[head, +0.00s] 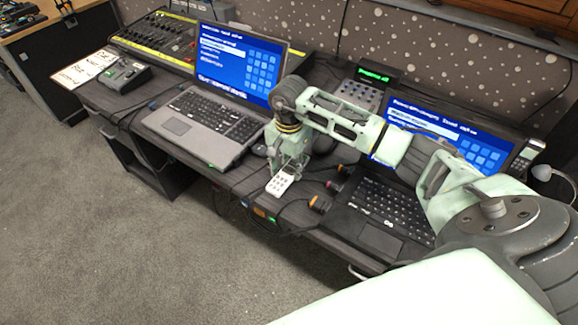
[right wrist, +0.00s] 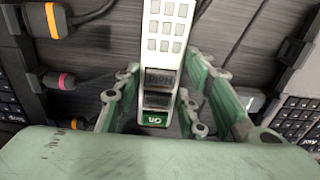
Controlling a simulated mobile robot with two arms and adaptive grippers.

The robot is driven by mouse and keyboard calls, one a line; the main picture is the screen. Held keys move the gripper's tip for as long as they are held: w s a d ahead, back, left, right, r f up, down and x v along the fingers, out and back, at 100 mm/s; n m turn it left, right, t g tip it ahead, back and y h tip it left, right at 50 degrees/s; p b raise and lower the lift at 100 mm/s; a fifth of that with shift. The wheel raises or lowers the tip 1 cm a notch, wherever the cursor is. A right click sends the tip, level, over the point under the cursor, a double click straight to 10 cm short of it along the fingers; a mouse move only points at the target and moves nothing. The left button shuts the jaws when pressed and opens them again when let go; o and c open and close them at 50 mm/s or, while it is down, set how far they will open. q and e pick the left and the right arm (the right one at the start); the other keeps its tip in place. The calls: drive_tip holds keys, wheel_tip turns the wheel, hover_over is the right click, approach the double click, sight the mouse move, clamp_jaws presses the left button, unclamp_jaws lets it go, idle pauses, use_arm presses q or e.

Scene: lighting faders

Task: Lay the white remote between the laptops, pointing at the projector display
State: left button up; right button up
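The white remote (head: 281,184) is near the table's front edge, in the gap between the left laptop (head: 190,122) and the right laptop (head: 385,214). My right gripper (head: 290,158) is right at it from above. In the right wrist view the fingers (right wrist: 164,66) are on both sides of the remote (right wrist: 168,28), very close to its edges. I cannot tell whether they grip it, or whether it rests on the table. A small black unit with a green lit display (head: 375,74), likely the projector display, stands at the back between the laptops. My left gripper is out of view.
A mixing console (head: 160,42) stands at the back left, with a small control box (head: 124,75) and a paper sign (head: 84,70) nearby. Cables with orange and pink plugs (right wrist: 56,20) lie beside the remote. A phone-like handset (head: 527,155) is at the right.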

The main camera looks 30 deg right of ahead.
sight(289, 169)
drive_tip(key=o, duration=0.3)
drive_tip(key=shift+o, duration=0.2)
drive_tip(key=shift+r, duration=0.15)
drive_tip(key=shift+w+r, duration=0.1)
drive_tip(key=shift+r, duration=0.15)
wheel_tip(289, 169, up, 12)
drive_tip(key=b, duration=0.1)
drive_tip(key=shift+f, duration=0.2)
